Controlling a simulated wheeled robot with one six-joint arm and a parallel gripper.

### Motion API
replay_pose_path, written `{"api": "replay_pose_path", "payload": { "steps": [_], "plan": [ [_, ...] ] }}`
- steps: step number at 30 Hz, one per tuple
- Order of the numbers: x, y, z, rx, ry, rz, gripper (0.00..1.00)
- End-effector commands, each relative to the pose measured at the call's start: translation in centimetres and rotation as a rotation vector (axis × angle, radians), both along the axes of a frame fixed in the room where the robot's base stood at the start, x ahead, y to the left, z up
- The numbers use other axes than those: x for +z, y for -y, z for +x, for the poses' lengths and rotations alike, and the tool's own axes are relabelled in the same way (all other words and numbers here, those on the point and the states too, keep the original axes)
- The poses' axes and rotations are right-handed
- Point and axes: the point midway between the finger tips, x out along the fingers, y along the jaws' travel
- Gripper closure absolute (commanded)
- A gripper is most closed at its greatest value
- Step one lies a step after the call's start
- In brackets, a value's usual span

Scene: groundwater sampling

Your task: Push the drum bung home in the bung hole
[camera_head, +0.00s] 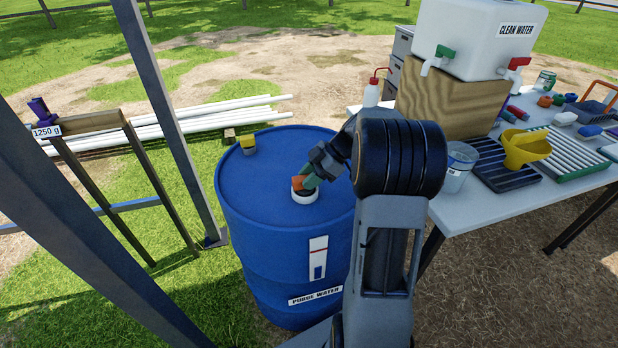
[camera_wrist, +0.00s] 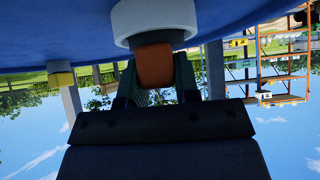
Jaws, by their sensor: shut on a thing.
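The blue drum (camera_head: 258,170), labelled PURGE WATER, stands upright on the ground. A white ring around the bung hole (camera_head: 307,198) sits on its top, near the front right. My gripper (camera_head: 307,178) is shut on the orange bung (camera_head: 297,184) at this hole. In the wrist view, which is upside down, the bung (camera_wrist: 155,66) sits between the fingers (camera_wrist: 157,82). Its far end meets the dark opening inside the white ring (camera_wrist: 150,14). Most of the bung shows outside the ring. How deep its end is in the hole is hidden.
A yellow-topped fitting (camera_head: 248,144) stands at the drum top's back left. A metal frame post (camera_head: 165,115) rises left of the drum. The table (camera_head: 500,206) at right carries a clean water tank (camera_head: 478,38), a grey can (camera_head: 457,168) and a yellow funnel (camera_head: 527,146).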

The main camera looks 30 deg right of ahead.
Motion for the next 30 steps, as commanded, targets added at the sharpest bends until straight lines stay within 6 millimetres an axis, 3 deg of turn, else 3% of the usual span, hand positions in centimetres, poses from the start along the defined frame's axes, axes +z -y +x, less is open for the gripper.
{"api": "replay_pose_path", "payload": {
  "steps": [7,8,17,25,30],
  "plan": [
    [-0.6,0.0,0.0,0.000,0.000,0.000,0.90],
    [-0.5,0.0,0.0,0.000,0.000,0.000,0.69],
    [-0.5,0.0,0.0,0.000,0.000,0.000,0.41],
    [-0.3,0.1,0.0,-0.001,0.001,0.000,0.41],
    [1.0,1.5,-0.2,-0.004,0.002,0.000,0.41]
  ]
}}
